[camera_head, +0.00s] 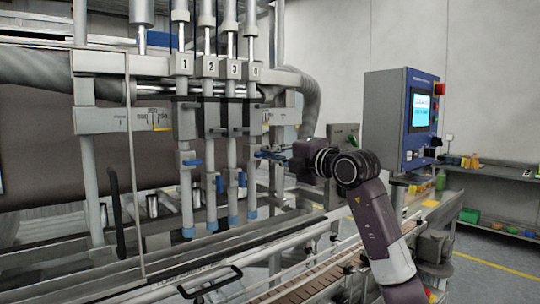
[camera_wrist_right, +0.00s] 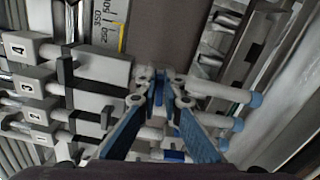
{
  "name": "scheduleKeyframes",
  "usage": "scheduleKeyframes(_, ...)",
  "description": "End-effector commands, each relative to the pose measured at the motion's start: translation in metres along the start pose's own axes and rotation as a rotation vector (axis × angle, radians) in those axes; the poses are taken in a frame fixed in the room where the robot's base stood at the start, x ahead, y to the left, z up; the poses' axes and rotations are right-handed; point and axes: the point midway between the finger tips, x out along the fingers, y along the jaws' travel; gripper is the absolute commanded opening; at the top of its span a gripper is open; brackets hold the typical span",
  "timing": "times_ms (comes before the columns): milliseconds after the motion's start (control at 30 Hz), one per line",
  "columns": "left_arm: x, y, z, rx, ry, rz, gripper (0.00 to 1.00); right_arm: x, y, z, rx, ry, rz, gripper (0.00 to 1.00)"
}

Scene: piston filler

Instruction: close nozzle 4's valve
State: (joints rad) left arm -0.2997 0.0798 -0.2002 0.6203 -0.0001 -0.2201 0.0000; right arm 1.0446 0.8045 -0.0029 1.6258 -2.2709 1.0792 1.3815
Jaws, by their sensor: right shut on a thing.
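The piston filler has a row of upright nozzles with number plates. Nozzle 4 (camera_head: 253,73) is the rightmost; in the right wrist view its plate (camera_wrist_right: 17,49) is at the upper left and its tube ends in a blue tip (camera_wrist_right: 256,99). My right gripper (camera_head: 264,155) is at nozzle 4's valve, its blue fingers (camera_wrist_right: 158,80) closed together on the valve handle, which they mostly hide. I cannot tell the handle's angle. Nozzle 1's blue handle (camera_head: 193,162) points sideways; nozzle 2's (camera_head: 219,184) and nozzle 3's (camera_head: 241,179) hang down. My left gripper is not in view.
Nozzle 3 stands close beside my right gripper. A conveyor (camera_head: 305,284) runs below the nozzles. A grey and blue control panel (camera_head: 398,118) stands to the right of my right arm, with shelves (camera_head: 505,178) behind it. A ribbed hose (camera_head: 309,105) hangs above the gripper.

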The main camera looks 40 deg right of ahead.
Motion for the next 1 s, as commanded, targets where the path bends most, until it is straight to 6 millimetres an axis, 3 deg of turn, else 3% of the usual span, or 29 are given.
scheduleKeyframes(400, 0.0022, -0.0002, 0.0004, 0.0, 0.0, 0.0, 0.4, 0.0002, -0.0031, 0.0001, 0.186, -0.001, 0.0, 0.0)
scheduleKeyframes(967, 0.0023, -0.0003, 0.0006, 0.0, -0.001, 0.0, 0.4, 0.0002, -0.0037, 0.0, 0.211, -0.001, -0.001, 0.0)
scheduleKeyframes(1000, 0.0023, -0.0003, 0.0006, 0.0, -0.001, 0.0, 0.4, 0.0002, -0.0037, 0.0, 0.211, -0.001, -0.001, 0.11)
